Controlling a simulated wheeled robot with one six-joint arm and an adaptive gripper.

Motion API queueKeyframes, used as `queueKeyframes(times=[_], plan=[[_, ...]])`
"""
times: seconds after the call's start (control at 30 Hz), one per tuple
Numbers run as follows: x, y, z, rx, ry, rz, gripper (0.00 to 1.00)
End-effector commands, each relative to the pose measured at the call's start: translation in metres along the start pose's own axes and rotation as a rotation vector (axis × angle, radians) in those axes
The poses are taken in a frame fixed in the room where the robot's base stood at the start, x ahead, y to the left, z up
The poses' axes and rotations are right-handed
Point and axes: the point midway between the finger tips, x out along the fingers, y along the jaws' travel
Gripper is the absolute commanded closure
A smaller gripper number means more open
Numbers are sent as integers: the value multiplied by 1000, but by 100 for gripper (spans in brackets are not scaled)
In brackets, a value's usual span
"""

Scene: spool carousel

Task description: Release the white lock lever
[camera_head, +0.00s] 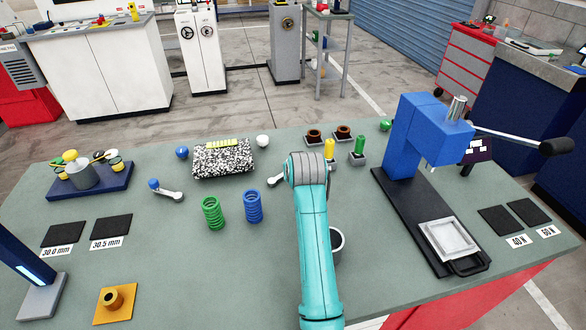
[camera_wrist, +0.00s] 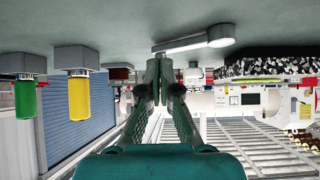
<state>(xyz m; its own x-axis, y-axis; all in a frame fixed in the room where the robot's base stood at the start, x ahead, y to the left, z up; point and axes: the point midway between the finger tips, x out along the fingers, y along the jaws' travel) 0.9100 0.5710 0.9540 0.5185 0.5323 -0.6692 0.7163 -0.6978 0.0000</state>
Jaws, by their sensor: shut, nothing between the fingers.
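A white lever (camera_wrist: 196,43) with a round end lies on the bench top. It shows at the top of the wrist view, which is upside down. My gripper (camera_wrist: 160,66) is shut and empty, with its fingertips close to the lever's narrow end; I cannot tell whether they touch it. In the head view the round end of this lever (camera_head: 274,181) shows just left of my arm, which hides the rest of it and my gripper. A second white lever with a blue knob (camera_head: 165,190) lies further left.
A black-and-white speckled block (camera_head: 222,160) stands left of the white lever. Green (camera_head: 211,213) and blue (camera_head: 253,207) springs stand nearer. A grey cup is partly hidden by my arm.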

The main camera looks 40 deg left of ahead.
Motion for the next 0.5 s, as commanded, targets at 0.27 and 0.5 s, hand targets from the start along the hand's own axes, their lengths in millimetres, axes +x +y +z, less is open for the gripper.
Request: queueKeyframes(times=[0.27,0.5], plan=[[6,0,-6,0,1,0,100],[6,0,-6,-1,0,0,100]])
